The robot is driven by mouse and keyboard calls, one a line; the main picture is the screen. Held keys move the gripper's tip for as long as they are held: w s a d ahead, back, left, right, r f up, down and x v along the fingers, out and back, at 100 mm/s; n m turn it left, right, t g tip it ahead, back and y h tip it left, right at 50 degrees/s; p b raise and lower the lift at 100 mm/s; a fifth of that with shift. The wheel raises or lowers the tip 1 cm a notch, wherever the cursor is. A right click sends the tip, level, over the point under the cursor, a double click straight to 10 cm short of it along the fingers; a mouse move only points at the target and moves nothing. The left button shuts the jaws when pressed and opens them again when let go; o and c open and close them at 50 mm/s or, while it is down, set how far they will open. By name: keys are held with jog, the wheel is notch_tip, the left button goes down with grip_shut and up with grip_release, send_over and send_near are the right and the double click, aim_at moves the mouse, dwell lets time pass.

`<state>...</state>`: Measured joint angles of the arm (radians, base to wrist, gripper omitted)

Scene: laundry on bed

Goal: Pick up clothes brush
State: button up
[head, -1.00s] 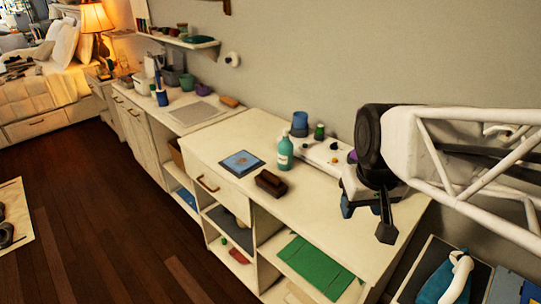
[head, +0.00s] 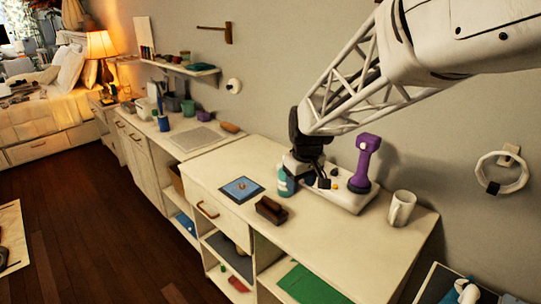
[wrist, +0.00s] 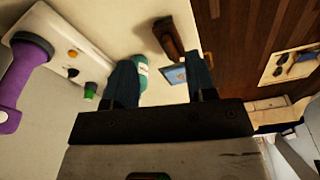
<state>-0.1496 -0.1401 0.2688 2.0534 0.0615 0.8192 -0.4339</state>
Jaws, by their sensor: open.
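The clothes brush appears to be the dark brown block (head: 271,210) lying on the white counter near its front edge. It also shows in the wrist view (wrist: 168,38), beyond the fingertips and roughly between them. My gripper (head: 306,178) is open and empty, above the back part of the counter, to the right of the brush and apart from it. In the wrist view its two dark fingers (wrist: 160,62) stand wide apart. A teal bottle (head: 284,184) stands between the gripper and the brush in the head view and is partly hidden by the gripper.
A blue square item (head: 242,188) lies left of the brush. A white board (head: 345,198) with small coloured things and an upright purple tool (head: 366,165) are behind and to the right. A white mug (head: 401,208) stands farther right. The counter (head: 335,245) is clear in front.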

aim_at(271, 201)
jog(key=w+a+f+n, duration=0.1)
jog(key=w+a+f, duration=0.1)
jog(key=w+f, duration=0.1)
jog(key=w+a+f+n, duration=0.1)
jog(key=w+a+f, duration=0.1)
jog(key=w+f, duration=0.1)
jog(key=w+a+f, duration=0.3)
jog(key=w, duration=0.2)
jog(key=shift+w+a+n, duration=0.1)
jog(key=shift+w+n, duration=0.2)
jog(key=shift+n, duration=0.1)
jog(key=shift+a+f, duration=0.1)
jog(key=shift+f, duration=1.2)
jog(key=shift+w+a+f, duration=0.1)
jog(key=shift+a+f, duration=0.05)
jog(key=shift+f, duration=1.15)
jog(key=shift+w+a+f, duration=0.1)
jog(key=shift+a+f, duration=0.05)
jog(key=shift+f, duration=1.15)
jog(key=shift+f, duration=0.1)
grip_shut()
